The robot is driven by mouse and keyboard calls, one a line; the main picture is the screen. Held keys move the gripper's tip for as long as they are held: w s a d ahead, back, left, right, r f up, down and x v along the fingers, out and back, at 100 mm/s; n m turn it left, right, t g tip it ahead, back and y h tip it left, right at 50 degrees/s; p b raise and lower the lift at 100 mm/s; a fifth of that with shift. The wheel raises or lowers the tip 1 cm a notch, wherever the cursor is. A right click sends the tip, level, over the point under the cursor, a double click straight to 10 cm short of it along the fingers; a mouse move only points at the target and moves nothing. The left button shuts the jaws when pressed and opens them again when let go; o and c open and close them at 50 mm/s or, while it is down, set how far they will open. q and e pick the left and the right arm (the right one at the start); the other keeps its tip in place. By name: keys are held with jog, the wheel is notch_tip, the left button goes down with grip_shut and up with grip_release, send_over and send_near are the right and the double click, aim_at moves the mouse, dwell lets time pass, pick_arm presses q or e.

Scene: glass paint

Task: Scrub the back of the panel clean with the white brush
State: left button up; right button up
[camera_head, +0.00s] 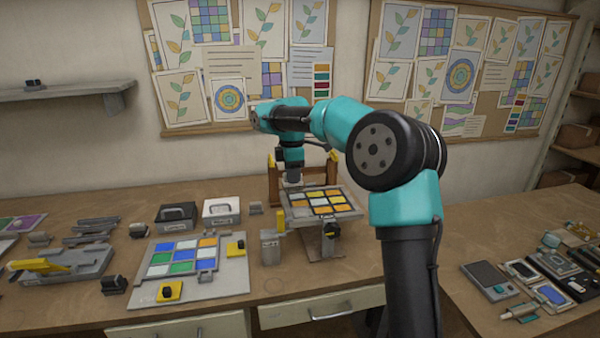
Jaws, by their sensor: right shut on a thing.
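The panel (320,204) is a grid of yellow, orange and white panes in a grey frame, resting tilted on a stand. My right gripper (292,172) points down at the panel's far left edge, in front of the stand's wooden uprights. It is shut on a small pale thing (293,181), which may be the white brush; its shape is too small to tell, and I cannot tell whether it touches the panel. My left gripper is out of view.
A white box with a handle (221,211) and a black one (175,216) stand left of the panel. A second coloured-pane panel (181,257) lies on a grey board in front. Grey tools (60,266) fill the left; small devices (490,281) lie right.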

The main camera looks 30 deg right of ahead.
jog(key=shift+f, duration=1.5)
jog(key=shift+r, duration=1.55)
jog(key=shift+f, duration=0.15)
